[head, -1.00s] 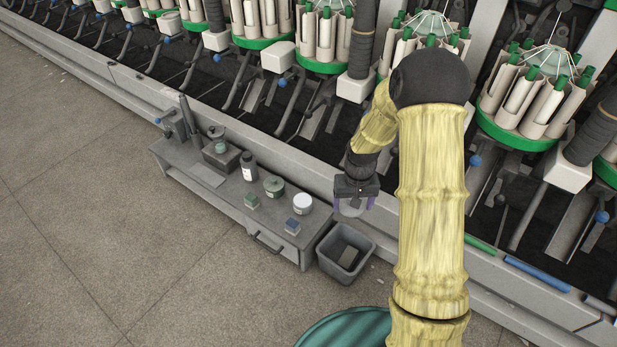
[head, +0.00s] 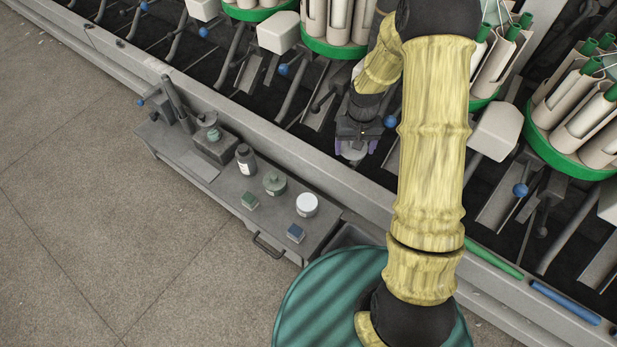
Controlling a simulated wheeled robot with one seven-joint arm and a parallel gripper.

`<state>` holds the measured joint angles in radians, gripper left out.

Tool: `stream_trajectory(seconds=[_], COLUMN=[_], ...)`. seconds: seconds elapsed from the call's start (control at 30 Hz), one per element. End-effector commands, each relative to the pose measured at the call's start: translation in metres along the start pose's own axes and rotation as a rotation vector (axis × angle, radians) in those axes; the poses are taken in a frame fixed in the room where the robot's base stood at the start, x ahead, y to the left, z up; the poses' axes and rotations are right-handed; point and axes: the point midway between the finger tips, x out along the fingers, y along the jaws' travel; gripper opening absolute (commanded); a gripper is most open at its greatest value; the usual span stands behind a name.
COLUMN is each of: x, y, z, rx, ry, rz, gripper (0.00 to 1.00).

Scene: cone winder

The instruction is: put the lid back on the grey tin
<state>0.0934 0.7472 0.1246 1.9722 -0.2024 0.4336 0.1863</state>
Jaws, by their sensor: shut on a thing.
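My gripper (head: 354,149) is shut on a pale grey round piece that looks like the lid (head: 353,153), mostly hidden between the purple fingertips. It is held beyond the bench, in front of the machine in the picture, apart from the tins. A round tin with grey sides and a white top (head: 306,205) stands upright near the right end of the low grey bench; it looks like the grey tin. I cannot tell whether the white is its contents or a cover. A grey-green tin with a knobbed lid (head: 274,184) stands to its left.
The grey bench (head: 222,185) also bears a dark bottle (head: 245,159), a green block (head: 250,200), a blue-topped block (head: 296,233) and a box-like device (head: 214,145). A grey bin (head: 349,236) is partly hidden at the bench's right end. The machine rail (head: 270,139) runs behind.

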Motion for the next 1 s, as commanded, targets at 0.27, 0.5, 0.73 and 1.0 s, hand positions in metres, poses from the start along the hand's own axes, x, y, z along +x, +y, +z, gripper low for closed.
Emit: stream_trajectory(seconds=[0.27,0.5,0.73,1.0], x=[0.0,0.006,0.051,0.131], y=[0.0,-0.007,-0.048,-0.115], z=[0.0,0.001,0.013,0.048], rx=[0.0,-0.018,-0.127,-0.336], ry=[0.0,-0.002,-0.006,-0.004], rz=[0.0,0.0,0.004,0.004], gripper=[0.53,0.53,0.53,0.53])
